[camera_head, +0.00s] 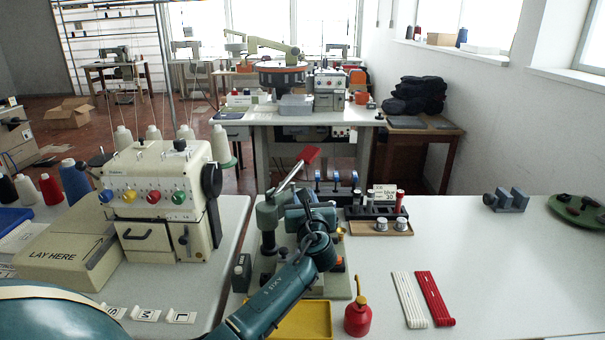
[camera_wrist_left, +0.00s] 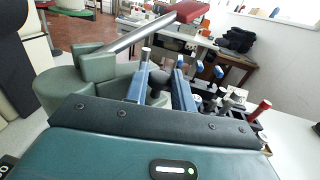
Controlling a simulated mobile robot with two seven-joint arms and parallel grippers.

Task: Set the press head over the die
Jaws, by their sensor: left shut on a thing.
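The press (camera_head: 268,228) is a grey-green column with a steel lever and a red handle (camera_head: 308,155), standing on a pale green base plate (camera_head: 342,288). The lever and red handle (camera_wrist_left: 190,12) also cross the top of the left wrist view. My left gripper (camera_head: 305,200) is at the press, its arm crossing in front of it. In the left wrist view its blue fingers (camera_wrist_left: 162,82) are shut on a dark round knob (camera_wrist_left: 157,76) beside the grey-green press body (camera_wrist_left: 75,88). Whether this knob belongs to the press head is unclear. My arm hides the die area. My right gripper is out of view.
A red oil can (camera_head: 358,316) and yellow tray (camera_head: 305,322) stand in front of the press. White and red strips (camera_head: 435,298) lie right. The sewing machine (camera_head: 160,200) stands left. The right table is mostly clear.

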